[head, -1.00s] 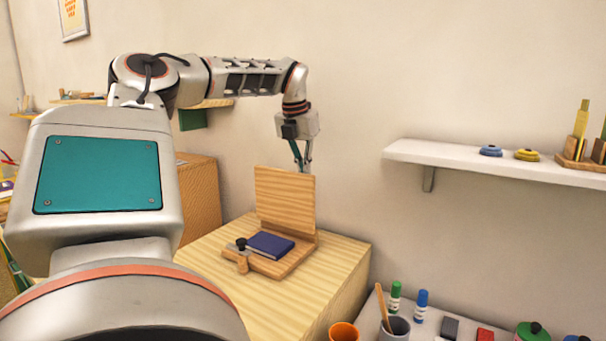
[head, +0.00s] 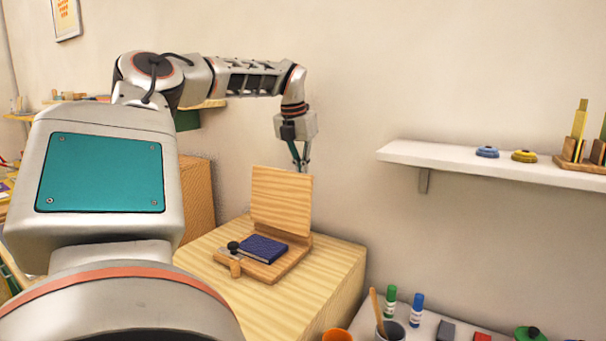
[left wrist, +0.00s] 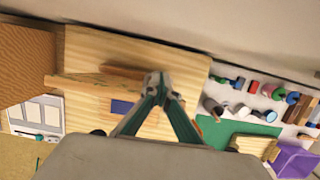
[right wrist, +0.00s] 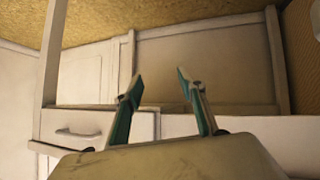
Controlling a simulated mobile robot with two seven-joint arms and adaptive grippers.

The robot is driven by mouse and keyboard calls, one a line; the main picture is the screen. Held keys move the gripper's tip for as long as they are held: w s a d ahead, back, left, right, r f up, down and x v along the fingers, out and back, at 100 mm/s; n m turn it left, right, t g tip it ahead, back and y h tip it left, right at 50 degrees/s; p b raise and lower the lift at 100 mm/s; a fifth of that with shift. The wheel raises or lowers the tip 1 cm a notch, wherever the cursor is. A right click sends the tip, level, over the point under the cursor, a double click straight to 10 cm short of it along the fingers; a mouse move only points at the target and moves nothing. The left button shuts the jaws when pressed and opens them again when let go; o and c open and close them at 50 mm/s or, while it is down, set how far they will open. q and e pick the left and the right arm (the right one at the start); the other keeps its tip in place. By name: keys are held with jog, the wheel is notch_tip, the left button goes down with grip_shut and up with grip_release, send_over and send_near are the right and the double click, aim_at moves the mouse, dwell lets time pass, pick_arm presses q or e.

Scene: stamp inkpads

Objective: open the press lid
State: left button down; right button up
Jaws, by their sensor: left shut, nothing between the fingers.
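The wooden press (head: 272,271) stands on a light wood cabinet. Its lid (head: 281,203) is upright, tilted slightly back. A dark blue book or pad (head: 263,249) lies on the press base, beside a black knob (head: 233,247). My left gripper (head: 301,169) is behind the lid's top right corner, fingers pointing down; whether it touches the lid is unclear. In the left wrist view my left gripper (left wrist: 158,80) is shut and empty above the press, and the lid shows edge-on (left wrist: 90,82). My right gripper (right wrist: 155,78) is open and empty, facing white cupboards.
The light wood cabinet top (head: 325,262) is clear around the press. A white wall shelf (head: 450,159) holds a blue inkpad (head: 487,152) and a yellow one (head: 524,156). A lower white table at front right holds cups, markers and blocks.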

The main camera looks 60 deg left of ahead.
pick_arm(q)
jog(key=v, duration=1.2)
